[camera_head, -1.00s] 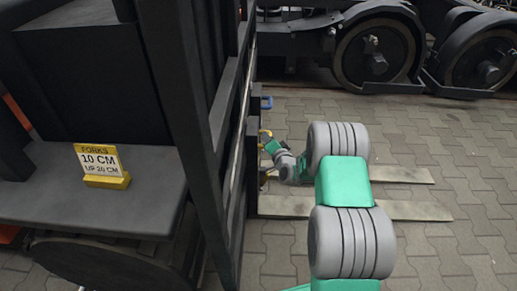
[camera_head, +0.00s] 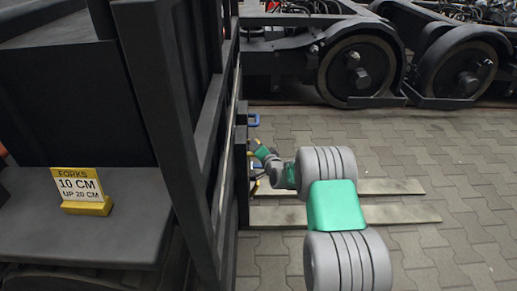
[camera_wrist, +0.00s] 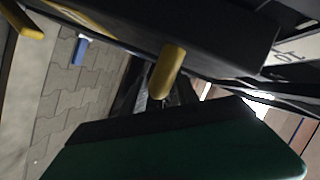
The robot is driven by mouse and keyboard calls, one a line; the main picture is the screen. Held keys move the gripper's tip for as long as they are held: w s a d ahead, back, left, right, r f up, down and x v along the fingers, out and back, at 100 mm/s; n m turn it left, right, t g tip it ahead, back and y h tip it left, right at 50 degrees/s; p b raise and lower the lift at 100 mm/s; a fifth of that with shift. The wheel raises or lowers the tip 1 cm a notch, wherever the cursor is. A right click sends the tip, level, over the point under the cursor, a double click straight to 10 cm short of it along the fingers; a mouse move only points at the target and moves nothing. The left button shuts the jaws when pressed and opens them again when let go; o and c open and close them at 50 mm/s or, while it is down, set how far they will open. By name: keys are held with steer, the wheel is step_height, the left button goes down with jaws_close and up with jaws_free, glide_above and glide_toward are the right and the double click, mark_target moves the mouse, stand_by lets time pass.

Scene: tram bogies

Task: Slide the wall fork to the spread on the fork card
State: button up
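The fork card (camera_head: 80,188) stands in a yellow holder on the truck's dark deck, reading "FORKS 10 CM UP 20 CM". Two flat grey forks lie low over the paving: a far one (camera_head: 392,187) and a near one (camera_head: 345,215). They are a short gap apart. My gripper (camera_head: 256,150) reaches to the fork carriage by the far fork. In the wrist view a yellow handle (camera_wrist: 168,72) stands just ahead of the green gripper body. Dark parts surround it, and I cannot tell whether my fingers close on it. My arm hides part of the far fork.
The dark mast (camera_head: 185,130) rises left of the forks. A blue handle (camera_head: 253,120) is on the carriage beyond my gripper and shows in the wrist view (camera_wrist: 80,50). Tram wheels (camera_head: 357,68) stand behind. Paving at the right (camera_head: 470,160) is clear.

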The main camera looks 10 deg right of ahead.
steer(key=shift+w+a+r, duration=0.1)
steer(key=shift+w+a, duration=0.05)
steer(key=shift+w, duration=0.05)
steer(key=p+v, duration=0.2)
steer(key=v, duration=0.6)
steer(key=shift+a, duration=0.1)
